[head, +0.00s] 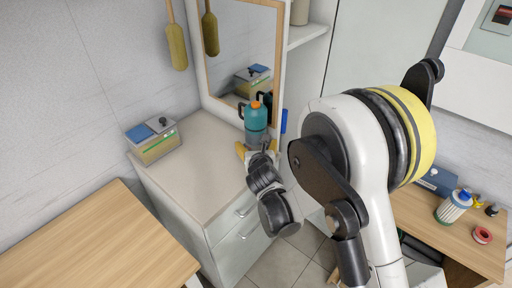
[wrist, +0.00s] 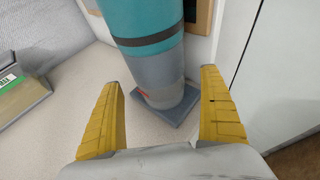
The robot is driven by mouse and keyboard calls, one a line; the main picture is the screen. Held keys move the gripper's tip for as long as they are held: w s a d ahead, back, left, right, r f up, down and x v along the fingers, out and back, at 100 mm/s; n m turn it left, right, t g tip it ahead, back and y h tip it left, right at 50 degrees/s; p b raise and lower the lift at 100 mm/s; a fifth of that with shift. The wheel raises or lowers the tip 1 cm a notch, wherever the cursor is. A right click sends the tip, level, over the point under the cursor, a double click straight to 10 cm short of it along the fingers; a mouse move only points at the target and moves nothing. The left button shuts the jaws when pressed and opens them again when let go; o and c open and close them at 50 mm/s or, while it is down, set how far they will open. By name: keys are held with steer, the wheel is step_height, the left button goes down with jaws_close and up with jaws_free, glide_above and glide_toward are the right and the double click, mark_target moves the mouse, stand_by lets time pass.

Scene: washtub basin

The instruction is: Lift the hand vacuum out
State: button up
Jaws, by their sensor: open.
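The hand vacuum (head: 256,117) appears to be the upright teal and grey cylinder with an orange top and a dark side handle, on the counter before the mirror. In the wrist view the vacuum (wrist: 145,25) shows a dark band and a grey lower part. Its foot stands on or in a square grey base (wrist: 174,136); I cannot tell how deep. My gripper (head: 256,149) is open on the near side of the vacuum. In the wrist view its yellow fingers (wrist: 160,82) point toward it, one to each side, with gaps visible. The vacuum's top is outside the wrist view.
A grey box (head: 154,143) with a blue and black top stands at the counter's left. The mirror (head: 243,50) is close behind the vacuum, and a cabinet wall rises to its right. The front of the counter (head: 195,185) is clear.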

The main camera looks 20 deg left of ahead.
steer(key=x, duration=0.3)
steer(key=shift+b, duration=0.3)
steer(key=c, duration=1.5)
steer(key=shift+o, duration=0.2)
steer(key=shift+r, duration=0.1)
